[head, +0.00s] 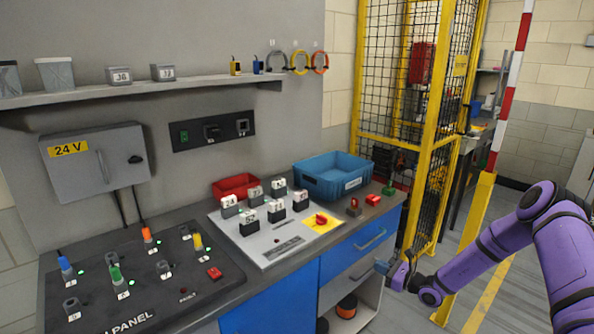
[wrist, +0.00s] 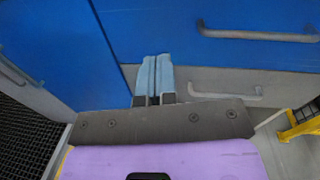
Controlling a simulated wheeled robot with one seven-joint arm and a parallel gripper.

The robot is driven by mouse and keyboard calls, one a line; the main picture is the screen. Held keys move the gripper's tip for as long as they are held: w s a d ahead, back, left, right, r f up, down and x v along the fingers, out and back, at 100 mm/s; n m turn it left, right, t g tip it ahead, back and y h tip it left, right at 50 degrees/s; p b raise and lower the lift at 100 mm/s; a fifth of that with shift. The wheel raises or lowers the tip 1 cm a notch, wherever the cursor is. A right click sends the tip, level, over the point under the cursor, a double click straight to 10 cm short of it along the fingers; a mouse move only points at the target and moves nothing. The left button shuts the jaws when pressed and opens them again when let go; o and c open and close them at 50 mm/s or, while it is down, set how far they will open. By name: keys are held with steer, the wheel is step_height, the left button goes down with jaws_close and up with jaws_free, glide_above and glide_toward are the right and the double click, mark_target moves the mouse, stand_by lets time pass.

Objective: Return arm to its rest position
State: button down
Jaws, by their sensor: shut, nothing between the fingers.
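My purple arm enters at the right of the head view. My gripper (head: 381,266) hangs in front of the workbench, near the grey drawer below the blue drawer (head: 362,243). In the wrist view my gripper (wrist: 155,78) shows its two light blue fingers side by side, pressed together with nothing between them. Behind the fingers are the blue cabinet front and a grey drawer front (wrist: 205,85) with a handle. I cannot tell from these views how far the fingertips are from the drawer fronts.
The bench carries a panel (head: 125,290) with coloured plugs, a white board (head: 240,237) with numbered blocks, a red bin (head: 236,187) and a blue bin (head: 331,180). A yellow-framed mesh cage (head: 400,110) and a yellow post (head: 478,225) stand behind my arm. Open floor lies between bench and post.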

steer(key=s+a+r+n+g+h, duration=0.1)
steer(key=s+a+r+n+g, duration=0.35)
steer(key=r, duration=0.65)
steer(key=s+a+r+n+g+h, duration=0.1)
steer(key=s+r+n+g, duration=0.2)
steer(key=s+r+n, duration=0.55)
steer(key=s+a+r+n+g+h, duration=0.1)
steer(key=s+a+r+n+g, duration=0.2)
steer(key=r, duration=1)
steer(key=s+d+r+n+t+h, duration=0.1)
steer(key=s+r, duration=0.4)
steer(key=s, duration=0.5)
steer(key=s+d+r+n+t+h, duration=0.1)
steer(key=s+d+r+n+h, duration=0.2)
steer(key=s, duration=0.6)
steer(key=s+d+r+n+t+h, duration=0.1)
steer(key=s+d+r+n+h, duration=0.1)
steer(key=s+r+n+h, duration=0.3)
steer(key=s+r, duration=0.3)
steer(key=s, duration=0.2)
steer(key=shift+s+d+r+n+h, duration=0.25)
steer(key=shift+s+d+n+h, duration=0.05)
steer(key=shift+s+h, duration=0.1)
